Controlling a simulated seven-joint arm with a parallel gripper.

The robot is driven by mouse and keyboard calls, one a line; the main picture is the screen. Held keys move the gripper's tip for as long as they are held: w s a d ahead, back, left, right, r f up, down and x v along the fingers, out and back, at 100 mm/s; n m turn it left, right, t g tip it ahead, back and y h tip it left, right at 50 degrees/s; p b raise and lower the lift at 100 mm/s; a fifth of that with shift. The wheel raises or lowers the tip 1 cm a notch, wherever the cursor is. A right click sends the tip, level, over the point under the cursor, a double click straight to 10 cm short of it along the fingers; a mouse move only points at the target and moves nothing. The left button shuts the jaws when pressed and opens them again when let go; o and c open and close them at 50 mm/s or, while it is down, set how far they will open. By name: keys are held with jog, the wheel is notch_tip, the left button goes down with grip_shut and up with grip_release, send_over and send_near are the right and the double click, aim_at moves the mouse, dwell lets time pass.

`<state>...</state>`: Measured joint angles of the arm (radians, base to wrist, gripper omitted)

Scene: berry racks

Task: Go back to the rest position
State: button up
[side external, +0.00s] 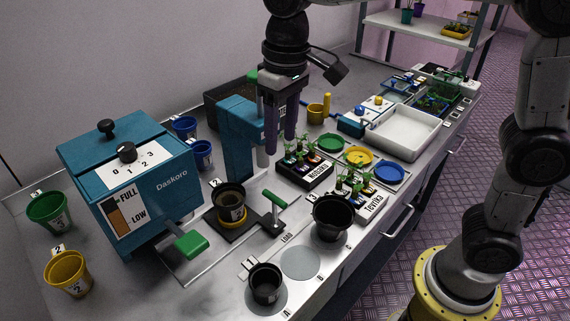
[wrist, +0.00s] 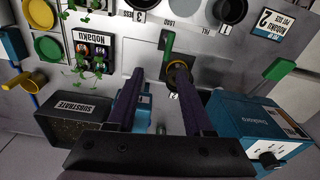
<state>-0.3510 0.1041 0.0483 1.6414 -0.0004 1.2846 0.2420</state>
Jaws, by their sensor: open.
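My gripper (side external: 280,144) hangs fingers-down over the middle of the bench, beside the blue press column (side external: 238,150) and above the black seedling tray (side external: 305,178). Its two dark purple fingers are apart, and nothing shows between them in the wrist view (wrist: 157,75). A black pot (side external: 230,203) with a yellow ring stands on the dark plate under the press, partly behind a finger in the wrist view. The green-handled lever (side external: 273,201) stands beside it.
The blue Daskoro box (side external: 130,190) stands left, with a green lever (side external: 191,244). Black pots (side external: 332,216) (side external: 266,284) stand at the front edge. A substrate bin (wrist: 75,125) is behind the column. Coloured saucers (side external: 388,173) and a white tray (side external: 405,133) lie right.

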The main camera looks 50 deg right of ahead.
jog(key=s+d+r+m+t, duration=0.2)
jog(key=s+d+r+t, duration=0.15)
jog(key=s+d, duration=0.75)
jog(key=s+d+f+t, duration=0.1)
jog(key=s+d+f, duration=0.1)
jog(key=s+f, duration=0.5)
jog(key=shift+s+n, duration=0.4)
jog(key=shift+s, duration=0.2)
